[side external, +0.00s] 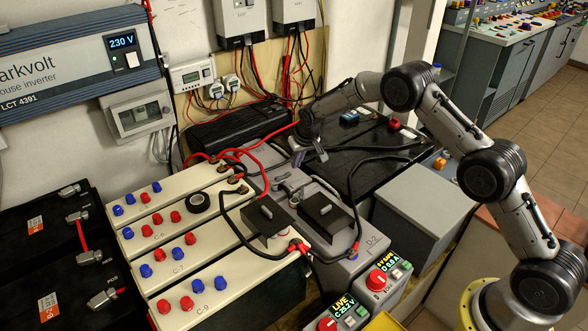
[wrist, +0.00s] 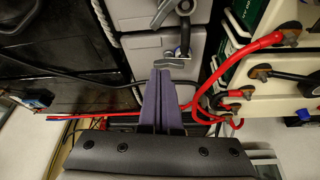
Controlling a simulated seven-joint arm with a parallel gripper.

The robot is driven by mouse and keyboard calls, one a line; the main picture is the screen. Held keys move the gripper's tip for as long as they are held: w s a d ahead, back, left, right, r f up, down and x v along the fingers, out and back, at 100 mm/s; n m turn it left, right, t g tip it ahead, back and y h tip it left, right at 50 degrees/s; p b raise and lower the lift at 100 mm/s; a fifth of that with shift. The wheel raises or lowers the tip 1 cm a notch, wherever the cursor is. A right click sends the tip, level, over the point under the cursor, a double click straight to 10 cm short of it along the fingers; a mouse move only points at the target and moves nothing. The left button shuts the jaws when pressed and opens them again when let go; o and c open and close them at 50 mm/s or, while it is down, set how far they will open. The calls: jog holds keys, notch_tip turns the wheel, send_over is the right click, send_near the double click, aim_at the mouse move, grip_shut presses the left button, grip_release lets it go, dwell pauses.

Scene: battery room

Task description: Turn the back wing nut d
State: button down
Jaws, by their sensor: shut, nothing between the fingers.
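My gripper (wrist: 163,75) is shut and empty, its two purple-grey fingers side by side. In the side external view my gripper (side external: 309,157) is low over the back end of the grey batteries (side external: 345,245). In the wrist view a small grey metal piece (wrist: 170,63), apparently a wing nut, lies just beyond the fingertips; I cannot tell whether they touch. A dark post with a cable lug (wrist: 185,40) stands beyond it. Further metal pieces (wrist: 162,12) show at the top edge. I cannot read a letter d on any nut.
Red cables (wrist: 240,55) run close on the right of the fingers in the wrist view. Cream batteries (side external: 190,240) with red and blue caps stand to the left in the side external view. Black boxes (side external: 326,213) sit on the battery tops, and a black cable (side external: 365,170) loops right.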

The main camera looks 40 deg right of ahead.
aim_at(284, 175)
jog(key=c, duration=1.5)
grip_release()
jog(key=shift+s+r, duration=0.2)
jog(key=shift+r, duration=0.25)
jog(key=shift+c, duration=0.2)
jog(key=o, duration=0.7)
jog(key=shift+n, duration=0.4)
jog(key=r, duration=0.2)
jog(key=a+r, duration=0.1)
jog(key=r, duration=0.1)
jog(key=shift+w+a, duration=0.15)
jog(key=shift+w, duration=0.05)
jog(key=shift+o, duration=1.2)
jog(key=o, duration=0.6)
jog(key=x, duration=0.3)
jog(key=shift+w+a+f, duration=0.1)
jog(key=x, duration=1)
jog(key=shift+w+a+f, duration=0.1)
jog(key=shift+w, duration=0.05)
